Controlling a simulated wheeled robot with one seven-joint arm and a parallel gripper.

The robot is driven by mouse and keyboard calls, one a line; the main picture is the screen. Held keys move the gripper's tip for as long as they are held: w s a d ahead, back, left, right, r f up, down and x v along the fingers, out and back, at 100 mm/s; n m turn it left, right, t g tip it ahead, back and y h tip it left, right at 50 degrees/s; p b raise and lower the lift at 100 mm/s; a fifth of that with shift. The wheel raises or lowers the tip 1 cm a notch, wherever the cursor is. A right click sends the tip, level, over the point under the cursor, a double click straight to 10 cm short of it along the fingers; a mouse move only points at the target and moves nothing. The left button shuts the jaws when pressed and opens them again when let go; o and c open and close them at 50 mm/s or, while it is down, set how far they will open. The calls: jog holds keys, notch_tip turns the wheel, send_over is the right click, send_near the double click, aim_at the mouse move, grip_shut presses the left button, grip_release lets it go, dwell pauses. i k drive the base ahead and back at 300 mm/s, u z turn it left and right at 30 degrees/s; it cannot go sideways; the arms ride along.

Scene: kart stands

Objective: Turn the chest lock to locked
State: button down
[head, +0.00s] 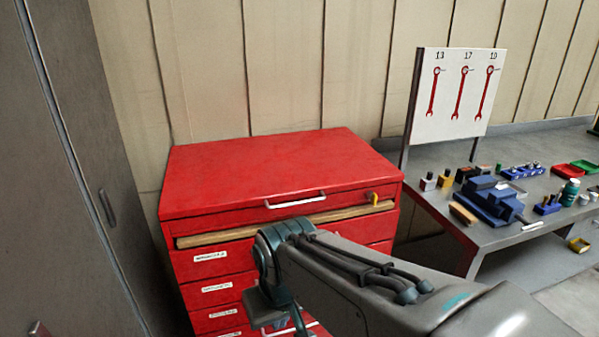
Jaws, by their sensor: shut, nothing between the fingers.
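The red tool chest (270,165) stands against the wall, left of centre, with its lid down. A small yellow lock piece (373,198) sits at the right end of its upper front, near the corner. It looks upright, but it is too small to read its lock marking. My gripper (285,322) is low in front of the chest's drawers, partly hidden by my own arm and cut by the picture's bottom edge. It is shut and empty, well below and left of the lock, and not touching it.
A white handle (295,201) is on the chest's upper front, above a tan strip (215,239). Labelled drawers lie below. A grey cabinet (75,200) stands close at left. At right, a workbench (480,235) holds tools and a wrench board (455,110).

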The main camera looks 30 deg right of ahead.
aim_at(374, 199)
jog(key=z, duration=1.25)
jog(key=k, duration=0.5)
jog(key=z, duration=1)
jog(key=i, duration=0.7)
jog(key=u, duration=1.85)
